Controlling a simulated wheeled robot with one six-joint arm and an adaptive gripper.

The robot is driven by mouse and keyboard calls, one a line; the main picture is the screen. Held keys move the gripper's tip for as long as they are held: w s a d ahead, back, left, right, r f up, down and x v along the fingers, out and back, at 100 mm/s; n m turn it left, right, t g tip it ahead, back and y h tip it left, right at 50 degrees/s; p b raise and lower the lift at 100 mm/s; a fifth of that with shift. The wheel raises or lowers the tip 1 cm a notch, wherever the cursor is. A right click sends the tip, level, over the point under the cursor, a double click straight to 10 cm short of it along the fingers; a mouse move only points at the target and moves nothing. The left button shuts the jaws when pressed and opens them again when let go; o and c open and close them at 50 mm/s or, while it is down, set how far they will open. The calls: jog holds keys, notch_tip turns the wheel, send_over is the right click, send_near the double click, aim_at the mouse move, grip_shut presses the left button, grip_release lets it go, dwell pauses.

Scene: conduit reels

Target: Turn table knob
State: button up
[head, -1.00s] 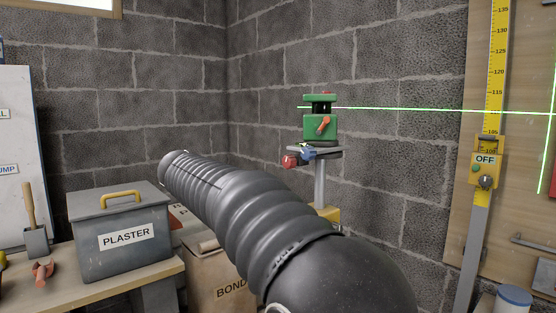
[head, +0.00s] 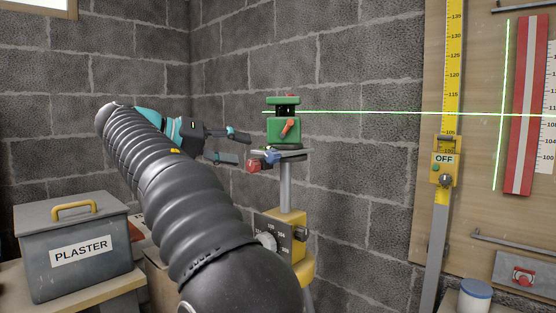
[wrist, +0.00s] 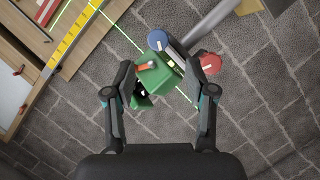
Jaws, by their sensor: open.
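A green laser level (head: 284,127) with an orange lever stands on a small grey table (head: 290,153) on a post. A red knob (head: 253,166) and a blue knob (head: 271,156) sit at the table's left side. In the wrist view the red knob (wrist: 210,63) and blue knob (wrist: 157,40) show beyond the fingertips, with the green laser level (wrist: 172,80) between the fingers in the picture. My gripper (head: 241,147) is open and empty, just left of the level and knobs. It also shows in the wrist view (wrist: 168,82). I cannot tell which knob is the table knob.
Below the table, a yellow box (head: 268,222) carries a pale dial and a dark side knob. A yellow scale (head: 454,70) with an OFF unit (head: 445,168) stands at right. A grey plaster box (head: 70,245) sits on the bench at left. A block wall is behind.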

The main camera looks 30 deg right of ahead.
aim_at(266, 155)
jog(key=b+x, duration=0.1)
jog(key=x, duration=0.8)
jog(key=shift+d, duration=0.25)
grip_shut()
